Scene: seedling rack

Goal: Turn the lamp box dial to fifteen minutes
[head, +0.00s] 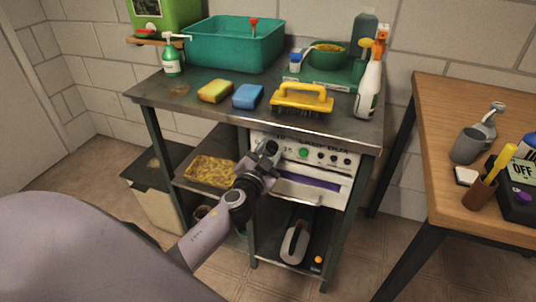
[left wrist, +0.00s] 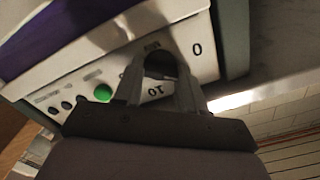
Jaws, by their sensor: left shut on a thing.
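The lamp box (head: 335,158) is a white-fronted unit under the metal tabletop, with a green button (head: 303,153) and small dark knobs. My left gripper (head: 268,150) is at the left part of its panel and covers the dial in the head view. In the left wrist view, my left gripper (left wrist: 161,68) is shut on the dark round dial (left wrist: 160,62), one finger on each side. The printed marks 0 and 10 show beside the dial. The pointer's setting cannot be read. My right gripper is not in view.
The metal table (head: 215,112) above holds a teal tub (head: 235,50), sponges, a yellow-handled brush (head: 302,97) and a spray bottle (head: 370,88). A purple strip (head: 310,180) runs below the panel. A wooden table (head: 440,105) stands at the right.

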